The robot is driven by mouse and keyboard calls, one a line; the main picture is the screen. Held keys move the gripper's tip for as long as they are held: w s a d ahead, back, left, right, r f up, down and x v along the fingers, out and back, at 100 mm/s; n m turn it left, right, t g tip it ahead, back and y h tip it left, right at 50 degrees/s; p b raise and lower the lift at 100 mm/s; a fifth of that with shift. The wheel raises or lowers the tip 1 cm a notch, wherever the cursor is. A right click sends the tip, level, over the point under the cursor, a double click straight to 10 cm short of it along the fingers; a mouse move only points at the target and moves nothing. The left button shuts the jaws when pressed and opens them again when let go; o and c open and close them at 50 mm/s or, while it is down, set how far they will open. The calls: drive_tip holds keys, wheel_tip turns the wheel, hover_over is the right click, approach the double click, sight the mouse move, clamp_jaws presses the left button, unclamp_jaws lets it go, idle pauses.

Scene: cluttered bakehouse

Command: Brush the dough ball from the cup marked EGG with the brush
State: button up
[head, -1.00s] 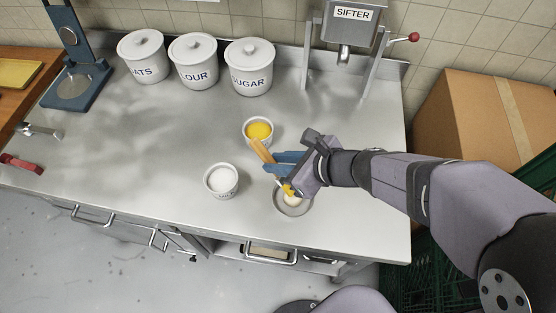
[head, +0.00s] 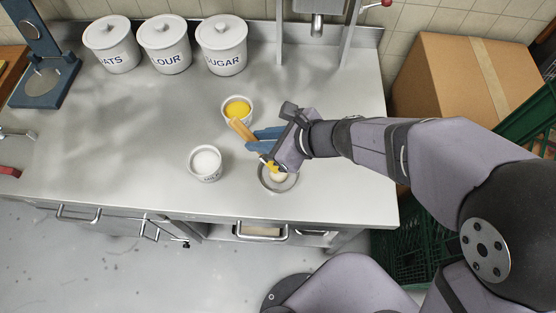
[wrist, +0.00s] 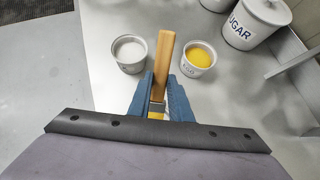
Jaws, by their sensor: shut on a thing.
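My gripper (head: 262,140) is shut on the brush and holds it tilted. The brush's wooden handle (head: 240,129) points up-left between the blue fingers, and it stands out in the wrist view (wrist: 164,58). Its yellow part (head: 267,163) is low, at the dough ball. The pale dough ball (head: 279,178) lies on a small round dish (head: 292,185), partly hidden by brush and gripper; I cannot tell whether the bristles touch it. The cup with yellow liquid (head: 237,118) stands just beyond the handle; its small label faces the wrist camera (wrist: 197,71).
A cup of white contents (head: 205,175) stands left of the gripper. Lidded canisters (head: 164,50), one marked SUGAR (head: 221,50), line the back. A blue stand (head: 45,75) is at the left. The left counter middle is clear; a cardboard box (head: 470,90) stands off the right end.

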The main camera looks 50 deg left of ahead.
drive_tip(key=shift+f+b, duration=0.45)
drive_tip(key=shift+f, duration=0.05)
idle(1.4)
drive_tip(key=shift+w, duration=0.2)
drive_tip(key=shift+w+a, duration=0.15)
drive_tip(key=shift+w, duration=0.15)
drive_tip(key=shift+s+r, duration=0.1)
drive_tip(key=shift+s, duration=0.1)
drive_tip(key=shift+s+d, duration=0.3)
drive_tip(key=shift+s, duration=0.4)
drive_tip(key=shift+w+r, duration=0.1)
drive_tip(key=shift+w+a, duration=0.15)
drive_tip(key=shift+w, duration=0.1)
drive_tip(key=shift+w+a, duration=0.15)
drive_tip(key=shift+w, duration=0.4)
drive_tip(key=shift+s, duration=0.2)
